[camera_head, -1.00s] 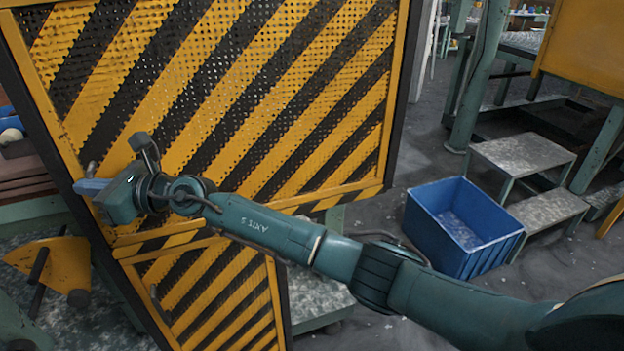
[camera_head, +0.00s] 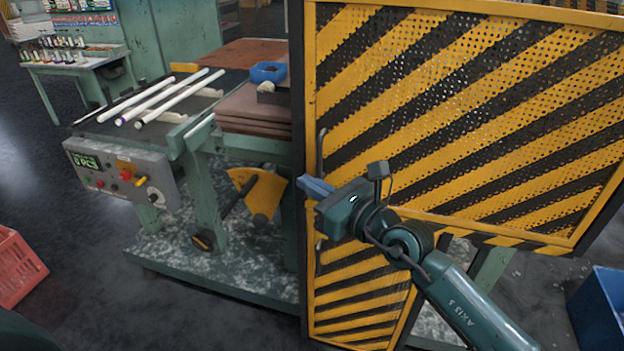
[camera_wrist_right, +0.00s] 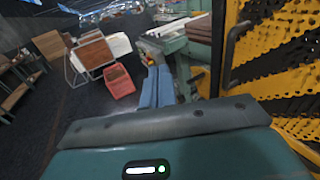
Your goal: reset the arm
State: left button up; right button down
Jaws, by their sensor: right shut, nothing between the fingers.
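My right arm comes in from the lower right in the head view. Its gripper (camera_head: 316,188) is shut and empty, its blue fingers together and pointing left. It is in front of the left edge of the yellow and black striped panel (camera_head: 450,110), by the panel's upright handle (camera_head: 321,153). I cannot tell whether it touches the panel. In the right wrist view the shut blue fingers (camera_wrist_right: 157,86) point away over the floor, with the panel (camera_wrist_right: 280,60) and its handle close on the right. My left gripper is not in view.
A green workbench with white tubes (camera_head: 165,98) and a grey control box (camera_head: 122,172) stands left of the panel. A red crate (camera_head: 18,268) is on the floor at left, a blue bin (camera_head: 600,310) at lower right. Open floor lies left of the bench.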

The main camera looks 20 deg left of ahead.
jog(key=shift+s+d+f, duration=0.1)
jog(key=shift+s+d, duration=0.05)
jog(key=shift+s, duration=0.35)
jog(key=s+d+f+n+t+h, duration=0.2)
jog(key=s+d+f+n+h, duration=0.15)
jog(key=d+f+n, duration=0.65)
jog(key=s+d+f+n+t+h, duration=0.2)
jog(key=d+f+n+h, duration=0.25)
jog(key=n, duration=0.85)
jog(key=s+d+f+n+t+h, duration=0.25)
jog(key=d+f+n, duration=0.45)
jog(key=n, duration=0.5)
jog(key=s+d+f+m+g+h, duration=0.1)
jog(key=s+d+f+m+g, duration=0.1)
jog(key=s, duration=0.4)
jog(key=s+d+f+m+g+h, duration=0.1)
jog(key=s+d+f+m+g, duration=0.2)
jog(key=s+d+f+m, duration=0.2)
jog(key=shift+s+d+f+m+h, duration=0.35)
jog(key=shift+s+f+m, duration=0.45)
jog(key=shift+s+f, duration=0.2)
